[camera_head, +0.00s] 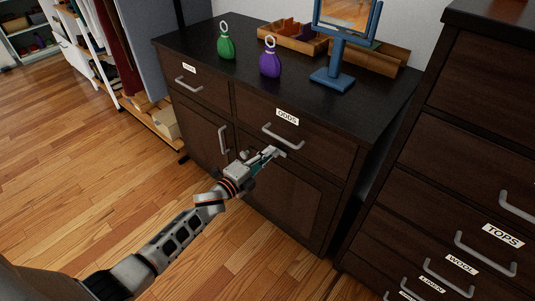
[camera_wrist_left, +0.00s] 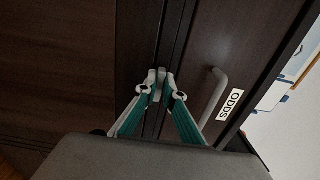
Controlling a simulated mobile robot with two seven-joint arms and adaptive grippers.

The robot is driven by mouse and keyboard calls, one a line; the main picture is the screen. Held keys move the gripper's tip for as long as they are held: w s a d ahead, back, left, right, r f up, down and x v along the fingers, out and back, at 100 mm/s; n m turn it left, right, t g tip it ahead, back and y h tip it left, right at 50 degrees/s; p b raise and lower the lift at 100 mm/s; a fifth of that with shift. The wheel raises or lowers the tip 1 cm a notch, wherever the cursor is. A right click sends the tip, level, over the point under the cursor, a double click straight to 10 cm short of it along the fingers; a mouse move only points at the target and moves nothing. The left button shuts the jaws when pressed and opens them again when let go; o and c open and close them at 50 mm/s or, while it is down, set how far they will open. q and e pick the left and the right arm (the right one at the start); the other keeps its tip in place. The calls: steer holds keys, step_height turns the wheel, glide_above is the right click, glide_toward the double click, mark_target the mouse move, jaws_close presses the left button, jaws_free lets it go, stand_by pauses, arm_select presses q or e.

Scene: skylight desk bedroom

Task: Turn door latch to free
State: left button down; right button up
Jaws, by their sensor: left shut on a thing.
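The dark wooden cabinet (camera_head: 310,190) has a right-hand door below the drawer labelled ODDS. A small pale latch (camera_wrist_left: 160,78) sits at the seam between this door and the drawer front. My left gripper (camera_head: 272,153) reaches the top of the door in the head view. In the left wrist view its two fingertips (camera_wrist_left: 161,93) are closed in on the latch from both sides. The fingers cover much of the latch, so I cannot tell clearly how far it is turned. The door looks closed. My right gripper is not in view.
The ODDS drawer handle (camera_head: 283,138) is just above the gripper; the left door's handle (camera_head: 223,139) is to its left. Green (camera_head: 226,45) and purple (camera_head: 270,60) ringed objects and a blue-framed stand (camera_head: 335,77) are on top. A dresser (camera_head: 440,190) stands at right. Floor in front is clear.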

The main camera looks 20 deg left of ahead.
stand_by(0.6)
arm_select(q)
steer(key=c, duration=2.2)
jaws_free()
steer(key=shift+o, duration=0.2)
steer(key=shift+s, duration=0.1)
steer(key=v, duration=1.2)
steer(key=shift+r, duration=0.1)
